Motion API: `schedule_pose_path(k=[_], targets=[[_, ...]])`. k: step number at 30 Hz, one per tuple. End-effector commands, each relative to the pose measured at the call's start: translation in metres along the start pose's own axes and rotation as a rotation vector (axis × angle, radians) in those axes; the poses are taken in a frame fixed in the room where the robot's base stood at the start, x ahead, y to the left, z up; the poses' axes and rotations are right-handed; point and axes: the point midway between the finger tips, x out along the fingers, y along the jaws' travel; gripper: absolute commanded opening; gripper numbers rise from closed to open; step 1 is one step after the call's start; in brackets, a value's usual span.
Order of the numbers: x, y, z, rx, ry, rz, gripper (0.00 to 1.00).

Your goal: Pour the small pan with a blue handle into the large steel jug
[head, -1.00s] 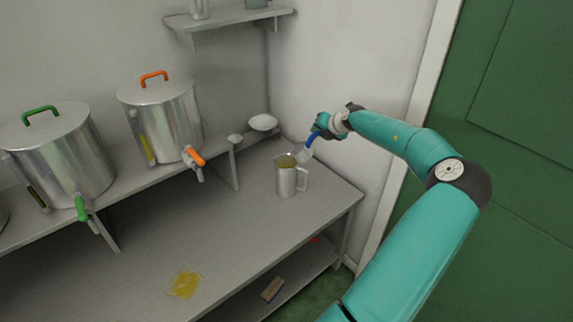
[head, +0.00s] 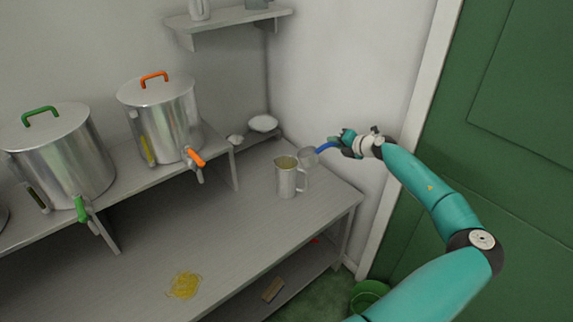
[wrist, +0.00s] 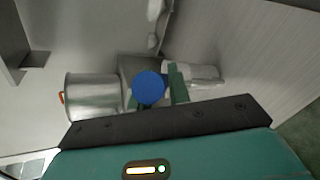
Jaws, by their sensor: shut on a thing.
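The small pan (head: 309,156) is held by its blue handle (head: 326,148) in my gripper (head: 341,145), which is shut on it. The pan is just right of the large steel jug's (head: 287,180) rim, above the jug's handle; whether they touch I cannot tell. The jug stands upright on the bench, with a yellowish tone inside its mouth. The pan's contents and exact tilt are not clear. In the wrist view, the round end of the blue handle (wrist: 149,87) shows between my green fingers and hides much of the pan.
Steel vats with green (head: 60,155) and orange (head: 162,120) handles stand on a raised shelf at left. A white dish (head: 263,123) is in the back corner. A yellow patch (head: 184,286) lies on the bench (head: 235,235). A green bucket (head: 368,297) stands on the floor.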

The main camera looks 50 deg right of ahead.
Motion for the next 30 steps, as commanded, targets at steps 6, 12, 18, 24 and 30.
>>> schedule_pose_path(k=[6, 12, 18, 24, 30], targets=[[-0.005, -0.015, 0.0, 0.044, -0.017, 0.064, 0.0], [-0.011, -0.029, 0.0, 0.079, -0.03, 0.122, 0.0], [-0.013, -0.044, -0.002, 0.115, -0.043, 0.18, 0.0], [-0.014, -0.06, -0.005, 0.15, -0.058, 0.235, 0.0], [-0.015, -0.073, -0.007, 0.176, -0.067, 0.278, 0.0]])
